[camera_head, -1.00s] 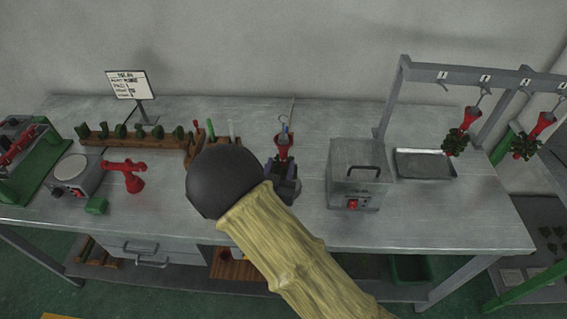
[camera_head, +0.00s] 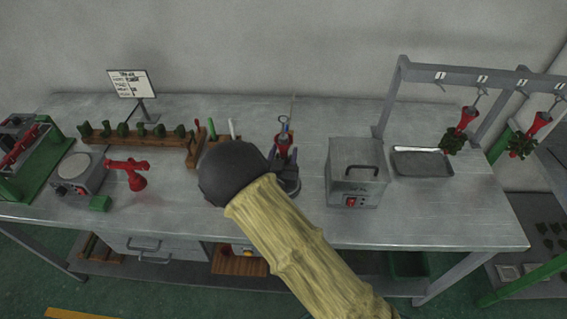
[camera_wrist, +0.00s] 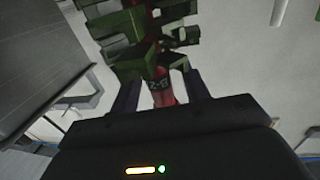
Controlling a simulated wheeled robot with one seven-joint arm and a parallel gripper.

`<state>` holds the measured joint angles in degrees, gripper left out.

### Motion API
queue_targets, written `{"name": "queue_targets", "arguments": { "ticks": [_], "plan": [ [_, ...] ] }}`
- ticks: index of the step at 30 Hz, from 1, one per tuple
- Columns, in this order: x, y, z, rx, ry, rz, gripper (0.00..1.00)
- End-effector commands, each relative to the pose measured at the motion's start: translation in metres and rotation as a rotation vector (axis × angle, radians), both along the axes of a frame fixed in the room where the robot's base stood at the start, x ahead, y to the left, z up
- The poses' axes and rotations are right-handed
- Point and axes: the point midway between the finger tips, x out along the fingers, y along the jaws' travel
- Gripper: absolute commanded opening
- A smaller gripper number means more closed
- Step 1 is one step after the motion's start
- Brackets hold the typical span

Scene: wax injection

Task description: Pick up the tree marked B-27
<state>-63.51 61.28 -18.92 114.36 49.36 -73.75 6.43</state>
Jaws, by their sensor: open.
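A tree with a red base (camera_wrist: 163,92) and green wax pieces (camera_wrist: 150,35) fills the top middle of the wrist view. Dark lettering on its red part seems to read "B-2", with the rest unclear. My gripper (camera_wrist: 160,88) is open, with one dark finger on each side of this red part. I cannot tell whether the fingers touch it. In the head view, a red piece (camera_head: 284,147) with a metal hook above it shows between the fingers of my gripper (camera_head: 283,158). My arm hides part of the bench there.
Two red-and-green trees (camera_head: 460,130) (camera_head: 522,143) hang from a grey rail (camera_head: 465,76) at right. A metal box (camera_head: 356,175) and a tray (camera_head: 421,162) stand right of my gripper. A wooden rack (camera_head: 150,139), scale (camera_head: 75,172) and red piece (camera_head: 128,174) are at left.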

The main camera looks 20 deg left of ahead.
Motion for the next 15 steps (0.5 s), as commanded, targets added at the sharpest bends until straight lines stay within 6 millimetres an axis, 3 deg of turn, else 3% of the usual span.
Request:
{"name": "queue_targets", "arguments": {
  "ticks": [6,13,15],
  "plan": [
    [-0.0002,0.0001,0.0001,0.000,0.000,0.000,0.46],
    [-0.0002,0.0001,0.0002,0.000,0.000,0.000,0.01],
    [0.0000,0.0001,0.0009,0.001,-0.002,0.000,0.00]
  ]
}}
